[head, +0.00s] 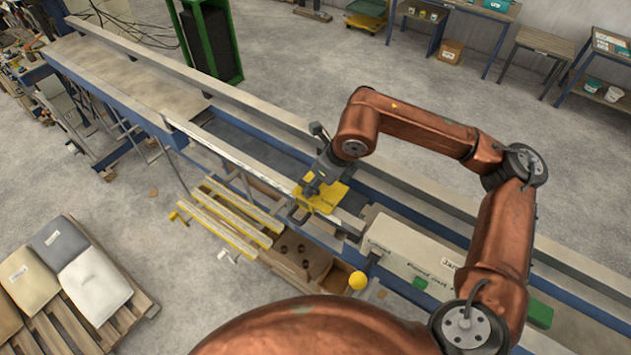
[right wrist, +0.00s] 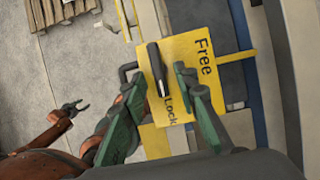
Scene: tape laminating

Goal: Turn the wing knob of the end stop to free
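The yellow plate of the end stop (head: 322,197) sits on the long rail of the machine. In the right wrist view the plate (right wrist: 200,68) carries the words "Free" at its upper right and "Lock" lower down. The dark wing knob (right wrist: 157,68) stands on it, its bar slanting with the lower end beside "Lock". My right gripper (right wrist: 160,88) is open, its green fingers on either side of the bar with gaps visible. In the head view my right gripper (head: 312,186) covers the knob. My left gripper (right wrist: 76,107) shows small and open in the right wrist view, away from the plate.
A light machine housing (head: 410,250) and a yellow ball-topped part (head: 358,281) are to the right. Sacks on a pallet (head: 95,285) are at lower left.

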